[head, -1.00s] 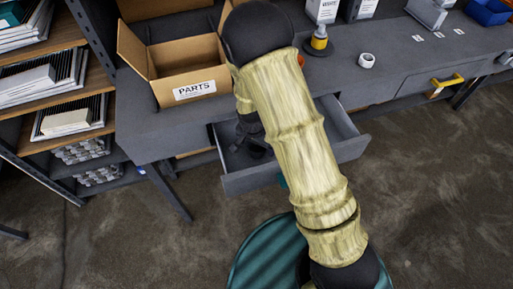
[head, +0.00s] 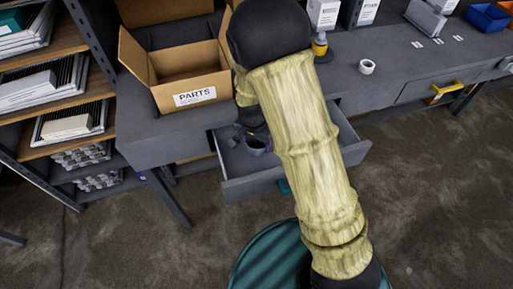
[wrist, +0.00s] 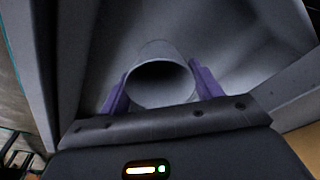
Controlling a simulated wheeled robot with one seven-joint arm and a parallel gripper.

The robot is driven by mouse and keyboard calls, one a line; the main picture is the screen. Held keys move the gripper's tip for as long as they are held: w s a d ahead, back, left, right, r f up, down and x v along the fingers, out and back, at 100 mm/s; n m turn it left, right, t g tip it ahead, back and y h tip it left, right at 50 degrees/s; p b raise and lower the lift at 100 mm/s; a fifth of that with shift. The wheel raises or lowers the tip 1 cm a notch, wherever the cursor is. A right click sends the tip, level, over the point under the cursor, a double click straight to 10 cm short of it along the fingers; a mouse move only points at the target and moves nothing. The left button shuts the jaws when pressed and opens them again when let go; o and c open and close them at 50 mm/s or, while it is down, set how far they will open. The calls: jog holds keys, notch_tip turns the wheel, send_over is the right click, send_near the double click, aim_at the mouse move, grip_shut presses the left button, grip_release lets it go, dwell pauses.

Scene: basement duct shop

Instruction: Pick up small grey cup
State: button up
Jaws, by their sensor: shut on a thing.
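The small grey cup (wrist: 160,84) is in the wrist view, its round open mouth facing the camera. My gripper (wrist: 161,90) has its two purple fingers on either side of the cup, shut on it. My arm hides part of the drawer. I cannot tell whether the cup touches the drawer floor.
An open cardboard box (head: 195,97) labelled PARTS stands on the grey workbench (head: 150,135) behind the drawer. A white tape roll (head: 367,66) and a yellow-grey bottle (head: 320,45) are to the right. A shelf rack (head: 95,60) stands at left.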

jog(key=shift+r, duration=2.35)
